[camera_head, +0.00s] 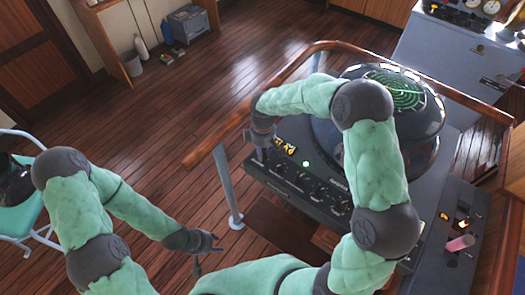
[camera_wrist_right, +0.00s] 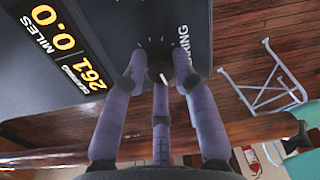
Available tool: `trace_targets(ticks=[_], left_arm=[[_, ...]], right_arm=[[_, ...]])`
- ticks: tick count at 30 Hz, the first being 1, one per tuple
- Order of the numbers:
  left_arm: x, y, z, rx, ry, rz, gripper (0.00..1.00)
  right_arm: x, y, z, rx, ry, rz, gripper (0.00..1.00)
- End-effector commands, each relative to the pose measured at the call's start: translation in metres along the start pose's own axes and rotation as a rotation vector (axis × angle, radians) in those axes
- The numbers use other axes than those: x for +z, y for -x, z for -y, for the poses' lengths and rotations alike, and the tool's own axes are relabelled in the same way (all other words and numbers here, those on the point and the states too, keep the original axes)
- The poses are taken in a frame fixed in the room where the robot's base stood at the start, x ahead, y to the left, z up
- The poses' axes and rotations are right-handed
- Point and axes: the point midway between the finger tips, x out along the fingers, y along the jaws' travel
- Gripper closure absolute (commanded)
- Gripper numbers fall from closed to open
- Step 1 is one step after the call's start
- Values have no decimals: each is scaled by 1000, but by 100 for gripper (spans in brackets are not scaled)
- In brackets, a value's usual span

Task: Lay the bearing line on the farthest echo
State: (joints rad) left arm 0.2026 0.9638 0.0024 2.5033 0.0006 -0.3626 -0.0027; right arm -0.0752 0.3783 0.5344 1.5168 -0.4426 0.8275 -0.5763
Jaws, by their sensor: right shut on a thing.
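The radar console (camera_head: 300,196) has a round scope (camera_head: 398,90) with green rings under a dark hood; single echoes and the bearing line are too small to tell apart. My right gripper (camera_head: 263,154) is at the console's left corner. In the right wrist view its purple fingers (camera_wrist_right: 158,78) are shut around a dark knob (camera_wrist_right: 155,47) beside the printed word BEARING. The yellow readout (camera_wrist_right: 68,50) shows bearing 261 and 0.0 miles; it also shows in the head view (camera_head: 284,146). My left gripper (camera_head: 207,255) is open and empty above the floor, away from the console.
A wooden handrail (camera_head: 228,125) on grey posts runs around the console. More knobs (camera_head: 308,184) line the console front. A side panel (camera_head: 462,232) carries lit buttons and a pink cylinder. A teal chair (camera_head: 20,215) stands at the left. The wooden floor between is clear.

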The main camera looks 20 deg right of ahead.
Motion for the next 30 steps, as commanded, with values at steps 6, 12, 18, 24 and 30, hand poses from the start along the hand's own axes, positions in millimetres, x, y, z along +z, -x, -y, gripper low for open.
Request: trace_targets(ticks=[6,12,18,24,30], left_arm=[[0,0,0,0,0,0,60],[0,0,0,0,0,0,60],[0,0,0,0,0,0,60],[0,0,0,0,0,0,60],[0,0,0,0,0,0,60]], right_arm=[[0,0,0,1,-1,-1,100],[0,0,0,1,-1,-1,48],[0,0,0,0,-2,-1,48],[0,8,-1,2,-2,-2,48],[-1,40,-1,4,-3,-3,48]])
